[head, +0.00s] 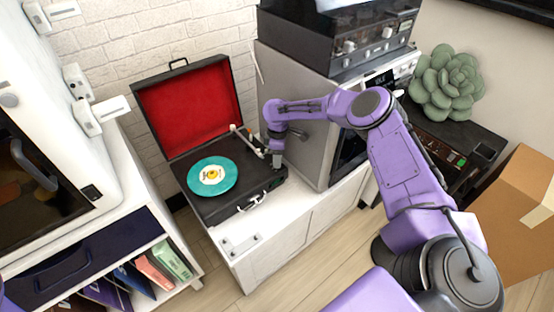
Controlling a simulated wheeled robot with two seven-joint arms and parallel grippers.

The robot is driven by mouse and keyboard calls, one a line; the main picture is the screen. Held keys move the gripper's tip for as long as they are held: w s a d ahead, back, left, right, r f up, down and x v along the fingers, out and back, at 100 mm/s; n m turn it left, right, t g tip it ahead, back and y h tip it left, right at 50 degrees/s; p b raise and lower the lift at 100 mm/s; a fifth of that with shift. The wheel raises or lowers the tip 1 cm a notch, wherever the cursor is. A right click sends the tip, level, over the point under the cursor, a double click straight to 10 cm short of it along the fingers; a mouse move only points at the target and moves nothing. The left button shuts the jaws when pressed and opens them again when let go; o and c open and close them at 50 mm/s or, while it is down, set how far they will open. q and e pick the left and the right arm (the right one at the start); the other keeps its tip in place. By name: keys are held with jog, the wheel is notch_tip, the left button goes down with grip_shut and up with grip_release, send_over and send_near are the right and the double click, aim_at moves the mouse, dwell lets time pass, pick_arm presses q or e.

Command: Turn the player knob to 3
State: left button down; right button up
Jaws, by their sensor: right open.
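The record player (235,207) is a black case on a white cabinet, with its red-lined lid (190,102) standing open. A teal record (212,176) with a yellow centre lies on its platter, and the tonearm (240,138) is at the right of the record. My right gripper (277,160) is open, pointing down over the player's right rear corner, just right of the tonearm. The player knob cannot be made out; my gripper covers part of that corner. I cannot tell whether the fingers touch anything. My left gripper is out of view.
A large grey-and-white machine (298,85) stands close to the right of the player, with a dark audio unit (345,40) on top. A succulent (446,84) and a cardboard box (515,215) are farther right. A white enclosure (45,110) stands left. The cabinet front has free room.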

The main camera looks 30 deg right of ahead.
jog(key=shift+a+f, duration=0.1)
jog(key=shift+f, duration=0.75)
grip_shut()
